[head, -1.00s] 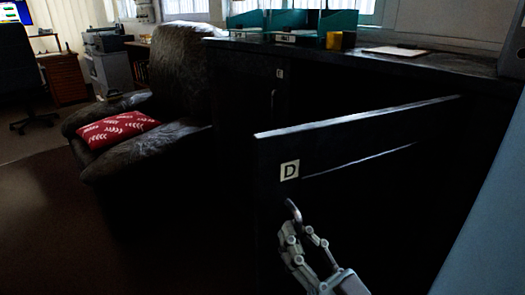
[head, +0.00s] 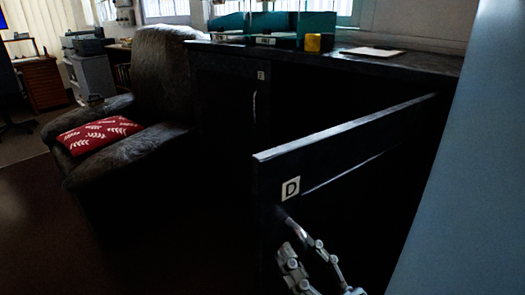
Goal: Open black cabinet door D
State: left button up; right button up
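Black cabinet door D (head: 345,180) stands swung out from the cabinet, in the right half of the head view. A white label with the letter D (head: 290,188) is near its upper free corner. Its handle (head: 281,214) shows just below the label. My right gripper (head: 297,252) is at the handle, low in the view. Its fingers lie close around or beside the handle, and their grip is not clear. The cabinet inside behind the door is dark. My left gripper is not in view.
Another black door with a label and handle (head: 255,105) is closed to the left of the opening. A leather armchair (head: 160,85) with a red cushion (head: 100,134) stands left. Dark floor lies front left.

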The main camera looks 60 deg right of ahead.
jog(key=v, duration=1.2)
dwell(0.5)
jog(key=w+a+f+n+g+y, duration=0.15)
jog(key=f+g+y, duration=0.3)
jog(key=f, duration=0.95)
jog(key=w+f+n+g+y, duration=0.3)
jog(key=f+g, duration=0.3)
jog(key=f, duration=0.8)
jog(key=s+d+f+g, duration=0.1)
jog(key=s+f+g, duration=0.2)
jog(key=f, duration=0.1)
jog(key=s+d+f+g, duration=0.2)
jog(key=s+f+g, duration=0.1)
jog(key=s+f, duration=0.1)
jog(key=s+d+f+g, duration=0.1)
jog(key=s+f+g, duration=0.2)
jog(key=s, duration=0.1)
jog(key=shift+s+d+f+g, duration=0.1)
jog(key=shift+d+f+g, duration=0.2)
jog(key=shift+f+g, duration=0.1)
